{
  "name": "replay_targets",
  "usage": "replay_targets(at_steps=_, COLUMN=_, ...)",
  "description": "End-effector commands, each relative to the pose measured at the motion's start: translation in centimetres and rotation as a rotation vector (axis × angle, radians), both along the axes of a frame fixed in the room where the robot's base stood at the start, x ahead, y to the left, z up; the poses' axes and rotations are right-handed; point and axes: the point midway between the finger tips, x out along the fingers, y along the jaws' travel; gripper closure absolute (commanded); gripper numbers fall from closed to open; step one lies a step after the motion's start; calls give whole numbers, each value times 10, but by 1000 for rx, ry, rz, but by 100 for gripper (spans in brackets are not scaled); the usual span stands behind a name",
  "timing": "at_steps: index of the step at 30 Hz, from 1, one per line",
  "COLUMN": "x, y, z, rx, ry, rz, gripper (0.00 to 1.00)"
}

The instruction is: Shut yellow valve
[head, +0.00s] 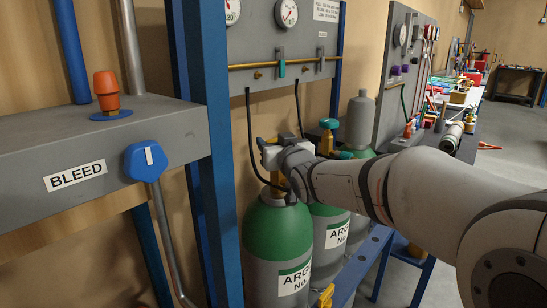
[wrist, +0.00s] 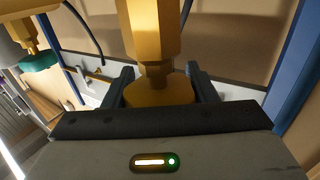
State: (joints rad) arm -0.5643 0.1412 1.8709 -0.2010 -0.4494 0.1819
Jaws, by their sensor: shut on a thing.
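In the wrist view, the yellow valve's round knob (wrist: 158,93) sits between the two dark fingers of my gripper (wrist: 162,84), which is shut on it. A faceted yellow valve body (wrist: 152,32) extends from the knob towards the top of that view. In the head view, my gripper (head: 266,152) is at the top of the nearest green-and-grey argon cylinder (head: 277,230). Part of the yellow valve body (head: 276,180) shows below it; the knob is mostly hidden by my gripper there.
A second cylinder's yellow valve with a teal handwheel (head: 329,124) stands just behind, right of my gripper. A black hose (head: 250,125) hangs close on the left. A blue post (head: 208,150) and the grey BLEED panel (head: 95,150) with a blue knob (head: 146,160) stand at left.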

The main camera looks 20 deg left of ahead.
Motion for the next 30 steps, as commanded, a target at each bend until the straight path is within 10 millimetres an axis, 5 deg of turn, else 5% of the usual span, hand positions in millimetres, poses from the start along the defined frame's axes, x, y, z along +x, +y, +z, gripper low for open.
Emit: replay_targets(at_steps=30, x=2, y=-5, z=3, rx=-5, ry=3, rz=-413, gripper=71)
